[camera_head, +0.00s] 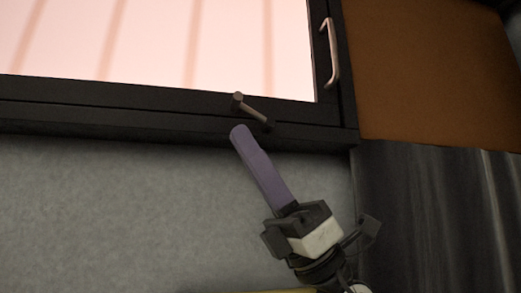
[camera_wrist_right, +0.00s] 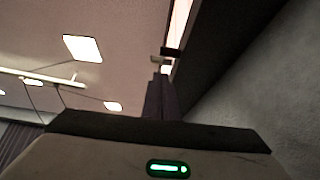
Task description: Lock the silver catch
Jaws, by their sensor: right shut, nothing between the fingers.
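The silver catch (camera_head: 252,108) is a short metal lever on the lower dark frame of the window, left of the frame's corner. It lies slanted, with its knob end up and left and its pivot down and right. My right gripper (camera_head: 240,134) is shut and empty, its purple-grey fingers pointing up toward the catch. The tips are just below the catch in the picture; I cannot tell whether they touch. In the right wrist view, the catch (camera_wrist_right: 158,60) shows just past the finger tips (camera_wrist_right: 160,80). My left gripper is not in view.
A dark window frame (camera_head: 120,98) surrounds a bright pane. A metal pull handle (camera_head: 331,52) is upright on the right side of the frame. Below is a grey wall (camera_head: 100,210). At right are a brown panel (camera_head: 430,70) and dark wood (camera_head: 430,215).

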